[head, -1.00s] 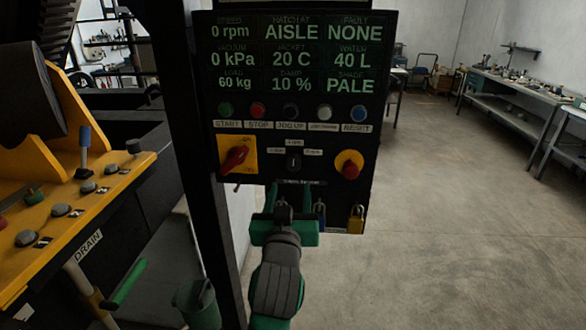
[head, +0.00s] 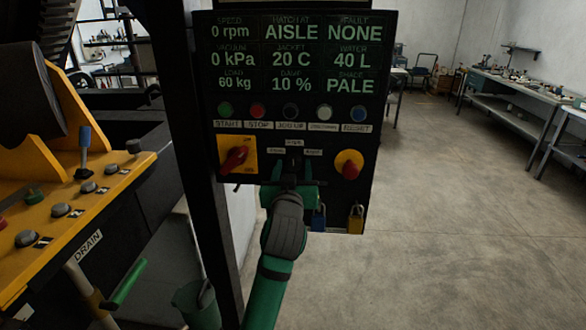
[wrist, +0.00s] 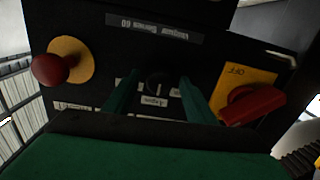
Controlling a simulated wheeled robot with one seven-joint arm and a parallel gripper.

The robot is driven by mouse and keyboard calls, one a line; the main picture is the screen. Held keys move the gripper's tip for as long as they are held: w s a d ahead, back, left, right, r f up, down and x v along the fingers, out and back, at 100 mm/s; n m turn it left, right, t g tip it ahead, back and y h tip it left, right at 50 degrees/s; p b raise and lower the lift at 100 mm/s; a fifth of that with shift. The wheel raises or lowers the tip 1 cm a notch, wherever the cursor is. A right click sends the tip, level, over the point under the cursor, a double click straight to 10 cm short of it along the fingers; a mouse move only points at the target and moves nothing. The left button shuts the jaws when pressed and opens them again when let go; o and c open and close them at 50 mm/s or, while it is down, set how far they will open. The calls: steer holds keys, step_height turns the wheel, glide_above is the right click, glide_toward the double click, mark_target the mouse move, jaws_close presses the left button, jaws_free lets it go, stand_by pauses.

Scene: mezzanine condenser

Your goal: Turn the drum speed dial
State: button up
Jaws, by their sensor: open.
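The control panel (head: 205,85) stands in front of me with a lit readout showing speed 0 rpm. A small black dial (wrist: 156,82) sits low in the panel's middle, ringed by small white labels. In the head view my gripper hides most of the dial. My green gripper (head: 290,172) is open and points at the panel. In the wrist view its two fingers (wrist: 157,88) stand on either side of the dial, with dark gaps between. I cannot tell whether either finger touches it.
A red rotary switch on a yellow plate (head: 248,146) sits left of the dial, and a red knob on a yellow disc (head: 350,170) sits right. Push buttons (head: 258,111) line the panel above. Padlocks (head: 356,222) hang below. A yellow console (head: 110,180) stands left; floor at right is clear.

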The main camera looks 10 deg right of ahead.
steer(key=shift+c, duration=0.4)
steer(key=c, duration=1)
steer(key=shift+o, duration=0.2)
steer(key=shift+m, duration=0.3)
steer(key=m, duration=0.5)
steer(key=shift+m, duration=0.3)
steer(key=m, duration=0.5)
steer(key=shift+m, duration=0.3)
